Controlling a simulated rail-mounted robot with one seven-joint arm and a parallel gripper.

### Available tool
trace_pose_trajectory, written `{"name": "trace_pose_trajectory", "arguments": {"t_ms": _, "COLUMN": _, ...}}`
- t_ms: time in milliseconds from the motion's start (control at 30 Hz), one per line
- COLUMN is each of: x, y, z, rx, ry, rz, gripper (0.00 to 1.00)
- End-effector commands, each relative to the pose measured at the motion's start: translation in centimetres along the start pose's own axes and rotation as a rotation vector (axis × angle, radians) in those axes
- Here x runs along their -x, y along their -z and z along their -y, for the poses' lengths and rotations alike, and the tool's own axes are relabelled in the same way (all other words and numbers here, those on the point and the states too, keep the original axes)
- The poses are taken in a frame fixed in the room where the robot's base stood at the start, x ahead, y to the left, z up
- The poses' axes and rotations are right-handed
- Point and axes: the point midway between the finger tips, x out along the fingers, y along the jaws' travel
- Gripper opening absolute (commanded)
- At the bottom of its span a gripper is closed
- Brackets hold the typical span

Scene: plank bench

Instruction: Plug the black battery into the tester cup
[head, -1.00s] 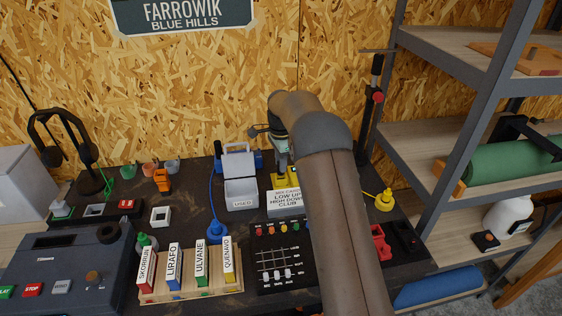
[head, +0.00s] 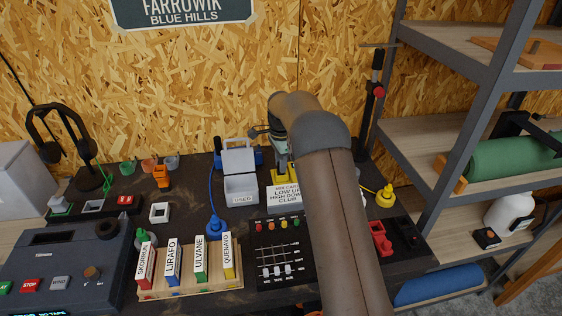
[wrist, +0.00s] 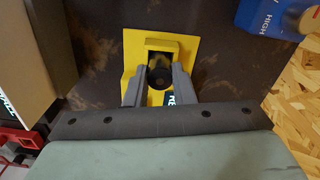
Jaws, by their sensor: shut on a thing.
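The yellow tester (wrist: 190,50) has a raised yellow cup and lies under my gripper in the wrist view. A part of the tester (head: 270,180) also shows in the head view, behind the white sign. My gripper (wrist: 160,80) is shut on the black battery (wrist: 159,76), whose round dark end shows between the two grey fingers. The battery is at the cup's opening. I cannot tell how deep it sits, since the fingers hide its sides. In the head view my gripper (head: 281,152) points down at the tester, and the battery cannot be made out there.
A white lettered sign (head: 284,195) stands just in front of the tester. An open grey box (head: 241,189) marked USED is to its left. A black switch panel (head: 277,262) and a wooden rack (head: 190,282) of coloured labelled blocks are nearer. A blue box (wrist: 268,17) is close in the wrist view.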

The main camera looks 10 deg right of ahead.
Motion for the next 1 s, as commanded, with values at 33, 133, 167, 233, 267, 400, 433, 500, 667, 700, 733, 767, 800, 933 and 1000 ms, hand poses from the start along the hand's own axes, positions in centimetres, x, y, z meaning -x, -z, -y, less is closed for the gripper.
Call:
{"name": "trace_pose_trajectory", "arguments": {"t_ms": 33, "x": -0.2, "y": 0.0, "z": 0.0, "rx": 0.000, "ry": 0.000, "rz": 0.000, "gripper": 0.01}}
{"name": "trace_pose_trajectory", "arguments": {"t_ms": 133, "x": -0.5, "y": 0.0, "z": 0.0, "rx": 0.000, "ry": 0.000, "rz": 0.000, "gripper": 0.01}}
{"name": "trace_pose_trajectory", "arguments": {"t_ms": 167, "x": -0.5, "y": 0.0, "z": 0.0, "rx": 0.000, "ry": 0.000, "rz": 0.000, "gripper": 0.01}}
{"name": "trace_pose_trajectory", "arguments": {"t_ms": 233, "x": -0.7, "y": 0.0, "z": 0.0, "rx": 0.000, "ry": 0.000, "rz": 0.000, "gripper": 0.01}}
{"name": "trace_pose_trajectory", "arguments": {"t_ms": 267, "x": -0.8, "y": 0.0, "z": 0.0, "rx": 0.000, "ry": 0.000, "rz": 0.000, "gripper": 0.01}}
{"name": "trace_pose_trajectory", "arguments": {"t_ms": 400, "x": -1.1, "y": 0.0, "z": 0.0, "rx": 0.000, "ry": 0.000, "rz": 0.000, "gripper": 0.01}}
{"name": "trace_pose_trajectory", "arguments": {"t_ms": 433, "x": -1.2, "y": 0.0, "z": 0.0, "rx": 0.000, "ry": 0.000, "rz": 0.000, "gripper": 0.01}}
{"name": "trace_pose_trajectory", "arguments": {"t_ms": 500, "x": -1.4, "y": 0.0, "z": 0.0, "rx": 0.000, "ry": 0.000, "rz": 0.000, "gripper": 0.01}}
{"name": "trace_pose_trajectory", "arguments": {"t_ms": 667, "x": -1.3, "y": 0.0, "z": 0.0, "rx": 0.000, "ry": 0.001, "rz": 0.000, "gripper": 0.48}}
{"name": "trace_pose_trajectory", "arguments": {"t_ms": 700, "x": -1.3, "y": 0.0, "z": 0.0, "rx": 0.000, "ry": 0.001, "rz": 0.000, "gripper": 0.48}}
{"name": "trace_pose_trajectory", "arguments": {"t_ms": 733, "x": -1.3, "y": 0.0, "z": 0.0, "rx": 0.000, "ry": 0.000, "rz": 0.000, "gripper": 0.48}}
{"name": "trace_pose_trajectory", "arguments": {"t_ms": 767, "x": -1.3, "y": 0.0, "z": 0.0, "rx": 0.000, "ry": 0.000, "rz": 0.000, "gripper": 0.48}}
{"name": "trace_pose_trajectory", "arguments": {"t_ms": 800, "x": -1.3, "y": 0.0, "z": 0.0, "rx": 0.000, "ry": 0.000, "rz": 0.000, "gripper": 0.48}}
{"name": "trace_pose_trajectory", "arguments": {"t_ms": 933, "x": -1.1, "y": 0.0, "z": 0.0, "rx": 0.000, "ry": 0.001, "rz": 0.000, "gripper": 0.48}}
{"name": "trace_pose_trajectory", "arguments": {"t_ms": 1000, "x": -0.7, "y": 0.0, "z": 0.1, "rx": 0.000, "ry": 0.002, "rz": -0.001, "gripper": 0.48}}
